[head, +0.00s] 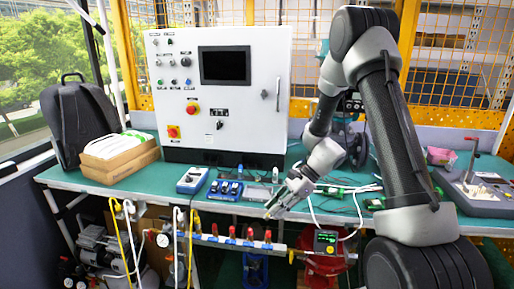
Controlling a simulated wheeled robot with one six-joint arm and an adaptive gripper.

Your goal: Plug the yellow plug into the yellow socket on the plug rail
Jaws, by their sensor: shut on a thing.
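My gripper (273,208) is at the table's front edge, pointing down and left, above the right part of the rail. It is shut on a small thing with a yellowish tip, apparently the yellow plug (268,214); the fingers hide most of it. The plug rail (222,241) is a pale bar running along below the table's front edge. Several red-topped fittings stand on it. A small yellow piece (291,256) shows near its right end; I cannot tell whether it is the yellow socket. The held thing is above the rail and looks apart from it.
A grey control cabinet (215,95) stands on the green table (140,182). Blue devices (226,189) lie in front of it. A green-screened device (326,241) sits right of the rail. Yellow and white hoses hang at the left. A grey unit (480,190) stands far right.

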